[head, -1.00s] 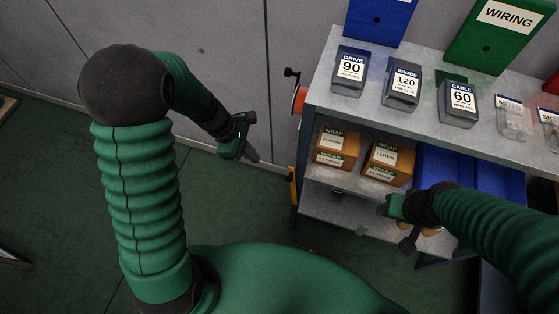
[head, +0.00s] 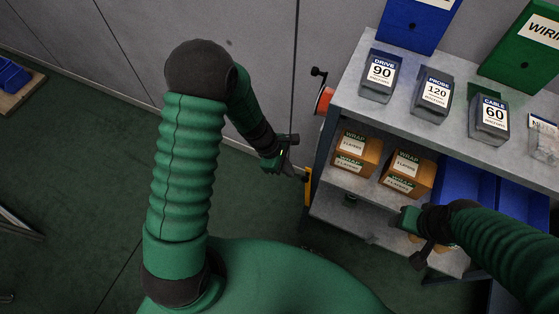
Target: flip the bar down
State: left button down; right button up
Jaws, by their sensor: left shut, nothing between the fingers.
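A short upright yellow bar (head: 308,187) shows at the left side of the shelf unit, low near its left post. I cannot tell for sure that it is the task's bar. My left gripper (head: 295,172) is shut and empty. Its tips are just left of the yellow bar and look very close to it; I cannot tell if they touch. My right gripper (head: 411,238) is in front of the lower shelves, partly hidden by its own wrist, and its jaws are unclear.
The grey shelf unit (head: 345,95) holds labelled dark bins and cardboard WRAP boxes (head: 356,152). An orange reel (head: 325,100) with a black crank sticks out at its left. Blue bins (head: 462,185) are at the lower right. The green floor (head: 90,150) is open on the left.

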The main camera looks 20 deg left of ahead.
pick_arm(q)
jog(key=shift+w+d+f, duration=0.1)
jog(key=shift+d+f, duration=0.05)
jog(key=shift+d, duration=0.5)
jog(key=shift+d+f, duration=0.15)
jog(key=shift+d, duration=0.5)
jog(key=shift+d+r, duration=0.15)
jog(key=shift+d, duration=0.95)
jog(key=shift+d+r, duration=0.1)
jog(key=shift+d, duration=0.95)
jog(key=shift+p, duration=0.3)
